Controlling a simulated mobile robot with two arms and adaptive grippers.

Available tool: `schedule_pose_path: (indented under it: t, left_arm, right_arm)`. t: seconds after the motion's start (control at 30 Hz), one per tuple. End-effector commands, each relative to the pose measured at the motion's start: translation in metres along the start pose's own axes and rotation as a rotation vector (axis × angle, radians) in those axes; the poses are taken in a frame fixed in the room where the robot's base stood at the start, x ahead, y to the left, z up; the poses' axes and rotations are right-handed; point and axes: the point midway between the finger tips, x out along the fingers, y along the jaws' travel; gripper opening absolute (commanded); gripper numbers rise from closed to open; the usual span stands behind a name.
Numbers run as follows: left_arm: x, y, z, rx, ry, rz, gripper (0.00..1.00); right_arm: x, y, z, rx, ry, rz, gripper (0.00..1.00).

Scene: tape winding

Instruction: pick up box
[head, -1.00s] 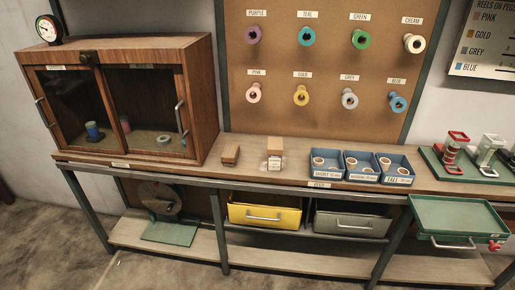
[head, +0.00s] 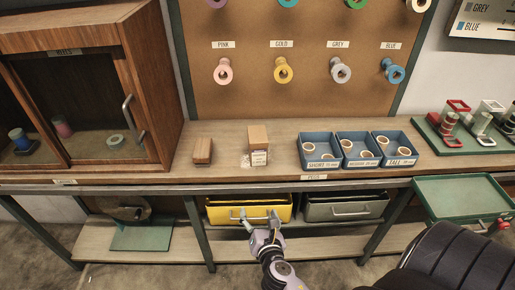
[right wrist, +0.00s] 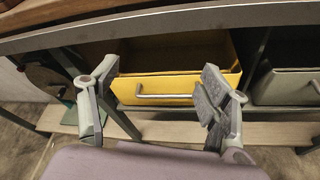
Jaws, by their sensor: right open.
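A small upright wooden box (head: 257,136) with a white label at its lower front stands on the bench. A lower brown wooden block (head: 202,151) lies to its left; I cannot tell which of them the task means. My right gripper (head: 261,222) is open and empty, below the bench edge, in front of the yellow drawer (head: 222,214). The box is not seen there. My left gripper is not in view.
Three blue bins (head: 320,158) of rings stand right of the box. A glass-fronted wooden cabinet (head: 150,90) is at the left. The bench's front rail (head: 130,190) runs above the gripper. A grey drawer (head: 345,209) and green tray (head: 460,197) are at the right.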

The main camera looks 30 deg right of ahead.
Motion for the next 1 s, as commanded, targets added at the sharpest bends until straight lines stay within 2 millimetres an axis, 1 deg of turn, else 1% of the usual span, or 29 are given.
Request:
schedule_pose_path:
  t: [0.03, 0.1, 0.2, 0.3, 0.37, 0.43, 0.7, 0.8, 0.9, 1.0]
  left_arm:
    - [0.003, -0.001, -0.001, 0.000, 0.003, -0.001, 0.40]
    - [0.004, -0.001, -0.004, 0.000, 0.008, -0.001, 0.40]
    - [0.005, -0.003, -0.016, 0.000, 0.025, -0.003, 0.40]
    - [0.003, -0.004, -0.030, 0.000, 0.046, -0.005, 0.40]
    - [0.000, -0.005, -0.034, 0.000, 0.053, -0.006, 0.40]
    - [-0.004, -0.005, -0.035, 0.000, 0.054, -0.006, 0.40]
    - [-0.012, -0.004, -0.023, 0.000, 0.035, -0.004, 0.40]
    - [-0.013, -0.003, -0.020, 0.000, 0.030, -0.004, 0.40]
    - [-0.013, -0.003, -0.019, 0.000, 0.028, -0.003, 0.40]
    - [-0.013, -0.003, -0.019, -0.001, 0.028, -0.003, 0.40]
  right_arm:
    - [-0.005, 0.009, 0.037, -0.104, -0.089, 0.006, 0.71]
    - [-0.013, 0.019, 0.077, -0.233, -0.185, -0.001, 0.71]
    - [-0.023, 0.026, 0.114, -0.349, -0.275, -0.022, 0.71]
    - [-0.024, 0.029, 0.133, -0.401, -0.315, -0.035, 0.71]
    - [-0.017, 0.030, 0.139, -0.412, -0.323, -0.037, 0.71]
    - [-0.005, 0.032, 0.144, -0.413, -0.324, -0.036, 0.71]
    - [0.052, 0.033, 0.160, -0.409, -0.320, -0.035, 0.71]
    - [0.069, 0.034, 0.166, -0.409, -0.320, -0.035, 0.71]
    - [0.081, 0.034, 0.168, -0.408, -0.319, -0.036, 0.71]
    - [0.087, 0.034, 0.170, -0.408, -0.318, -0.034, 0.71]
